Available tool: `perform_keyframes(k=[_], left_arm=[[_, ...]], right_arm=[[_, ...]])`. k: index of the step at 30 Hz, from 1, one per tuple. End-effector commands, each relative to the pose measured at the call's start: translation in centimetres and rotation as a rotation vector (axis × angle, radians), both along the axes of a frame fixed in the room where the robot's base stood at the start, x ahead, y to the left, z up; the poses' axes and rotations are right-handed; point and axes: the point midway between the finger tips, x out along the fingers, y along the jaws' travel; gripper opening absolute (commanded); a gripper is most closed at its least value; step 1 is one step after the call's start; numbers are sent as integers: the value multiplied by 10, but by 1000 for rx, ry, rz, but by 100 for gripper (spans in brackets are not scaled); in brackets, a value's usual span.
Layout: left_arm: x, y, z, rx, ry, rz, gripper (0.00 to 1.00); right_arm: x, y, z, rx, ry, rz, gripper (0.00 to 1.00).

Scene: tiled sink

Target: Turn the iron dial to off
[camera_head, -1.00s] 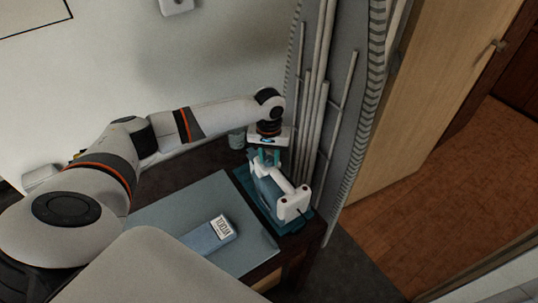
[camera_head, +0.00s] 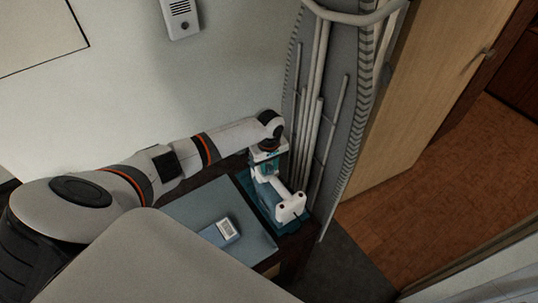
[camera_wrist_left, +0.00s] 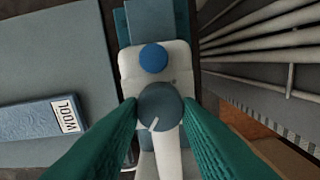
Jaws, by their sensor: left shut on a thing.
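The iron (camera_head: 288,203) is white with a teal base and stands on a teal rest (camera_head: 262,207) at the right end of the table. In the left wrist view its white body (camera_wrist_left: 135,62) carries a blue button (camera_wrist_left: 153,58) and a round grey dial (camera_wrist_left: 160,104) with a white pointer line aimed to the lower left. My left gripper (camera_head: 267,170) is over the far end of the iron. In the left wrist view its green fingers (camera_wrist_left: 160,112) are shut on the dial, one on each side. My right gripper is not in view.
A blue box marked WOOL (camera_wrist_left: 42,117) lies on the grey-blue board (camera_head: 185,205); it also shows in the head view (camera_head: 219,232). A folded ironing board with white legs (camera_head: 312,110) stands close to the right of the iron. A wooden door (camera_head: 425,90) is farther right.

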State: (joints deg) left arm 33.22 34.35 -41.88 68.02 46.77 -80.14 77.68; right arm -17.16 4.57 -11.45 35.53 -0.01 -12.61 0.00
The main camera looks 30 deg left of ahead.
Motion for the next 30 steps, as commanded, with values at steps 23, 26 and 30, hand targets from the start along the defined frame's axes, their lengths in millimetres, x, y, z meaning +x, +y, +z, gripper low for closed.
perform_keyframes(k=[23, 26, 30], left_arm=[[1, 1, 0, 2, -1, 73, 45], [1, 1, 0, 1, -2, 72, 53], [1, 0, 0, 1, 0, 71, 53]], right_arm=[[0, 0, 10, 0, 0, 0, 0], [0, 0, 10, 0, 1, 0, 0], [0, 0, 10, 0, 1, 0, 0]])
